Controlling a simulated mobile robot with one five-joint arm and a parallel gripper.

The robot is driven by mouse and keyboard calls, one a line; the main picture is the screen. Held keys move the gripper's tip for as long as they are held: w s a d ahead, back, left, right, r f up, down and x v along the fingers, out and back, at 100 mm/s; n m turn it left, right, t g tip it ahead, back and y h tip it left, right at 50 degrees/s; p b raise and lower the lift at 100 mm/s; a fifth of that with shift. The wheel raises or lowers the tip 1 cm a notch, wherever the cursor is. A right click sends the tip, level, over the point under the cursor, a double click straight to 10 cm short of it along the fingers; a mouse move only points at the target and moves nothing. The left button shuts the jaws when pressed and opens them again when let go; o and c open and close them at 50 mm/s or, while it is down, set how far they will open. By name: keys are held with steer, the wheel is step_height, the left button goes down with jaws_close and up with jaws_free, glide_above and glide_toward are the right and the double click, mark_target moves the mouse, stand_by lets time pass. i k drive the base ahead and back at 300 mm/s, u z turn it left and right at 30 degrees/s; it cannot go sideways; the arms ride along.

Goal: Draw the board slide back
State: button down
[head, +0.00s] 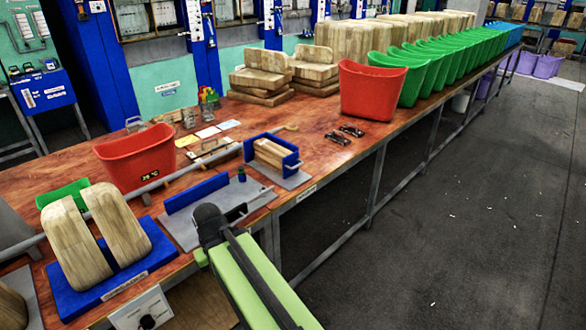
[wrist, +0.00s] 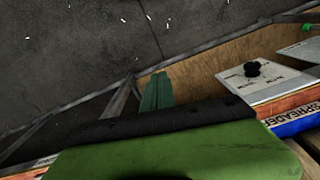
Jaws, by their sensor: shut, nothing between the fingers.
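A grey plate (head: 183,230) with a long upright blue fence (head: 197,194) and a small dark knob (head: 241,175) lies at the front edge of the table. Behind it, to the right, a blue-walled holder (head: 290,160) has a pale wooden block (head: 270,153) in it. I cannot tell which of these is the board slide. My gripper (head: 238,212) shows as a dark tip by the plate's right front corner; contact is unclear. In the wrist view, narrow green fingers (wrist: 156,90) lie together beyond my black-and-green arm, with nothing between them.
Two wooden boards (head: 72,243) stand on a blue base (head: 118,285) at left. A control panel with a black dial (head: 147,321) is at the table front. Red (head: 137,158) and green (head: 411,75) tubs stand farther back.

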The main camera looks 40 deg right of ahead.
mark_target(291, 164)
steer(key=u, duration=1.8)
steer(key=k, duration=0.9)
steer(key=z, duration=1.25)
steer(key=i, duration=1)
steer(key=z, duration=0.05)
